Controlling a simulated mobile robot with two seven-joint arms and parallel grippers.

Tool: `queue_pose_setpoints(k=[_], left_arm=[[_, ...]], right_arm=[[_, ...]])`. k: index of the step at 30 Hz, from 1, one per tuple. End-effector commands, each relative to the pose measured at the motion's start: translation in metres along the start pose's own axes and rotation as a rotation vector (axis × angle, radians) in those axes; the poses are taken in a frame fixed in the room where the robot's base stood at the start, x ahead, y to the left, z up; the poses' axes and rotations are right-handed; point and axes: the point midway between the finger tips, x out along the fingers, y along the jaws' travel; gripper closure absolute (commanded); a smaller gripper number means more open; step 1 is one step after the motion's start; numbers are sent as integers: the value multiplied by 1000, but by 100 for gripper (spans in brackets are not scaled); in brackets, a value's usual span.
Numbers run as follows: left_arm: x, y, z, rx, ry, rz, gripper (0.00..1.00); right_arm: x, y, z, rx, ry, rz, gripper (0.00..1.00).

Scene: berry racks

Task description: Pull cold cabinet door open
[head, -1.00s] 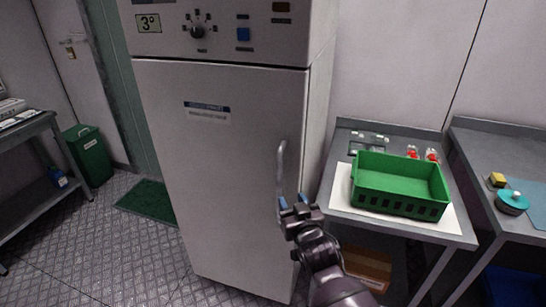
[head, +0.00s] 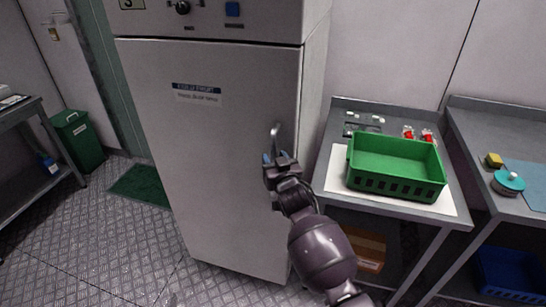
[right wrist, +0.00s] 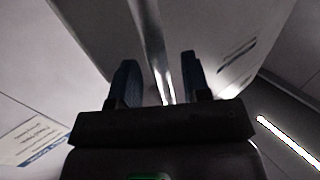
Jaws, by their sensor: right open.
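The cold cabinet (head: 215,120) is tall and pale grey, and its door is closed. A vertical metal handle (head: 275,138) sits near the door's right edge. My right gripper (head: 274,160) is at the handle and covers its lower part in the head view. In the right wrist view the handle (right wrist: 150,45) runs between the two blue fingers of my right gripper (right wrist: 160,82), which are open, with gaps beside the bar. My left gripper is in neither view.
Right of the cabinet, a steel table (head: 455,219) holds a green crate (head: 395,187) on a white sheet, and red-topped items (head: 417,134) behind it. A green bin (head: 76,140) stands at the left. A green mat (head: 140,186) lies on the open floor left of the cabinet.

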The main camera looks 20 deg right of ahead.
Motion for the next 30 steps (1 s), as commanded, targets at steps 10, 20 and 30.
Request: queue_pose_setpoints(k=[10,20,30], left_arm=[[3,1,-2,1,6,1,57],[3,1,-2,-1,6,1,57],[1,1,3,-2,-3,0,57]], right_arm=[[17,0,0,1,-1,1,57],[17,0,0,1,-1,0,76],[17,0,0,1,-1,0,100]])
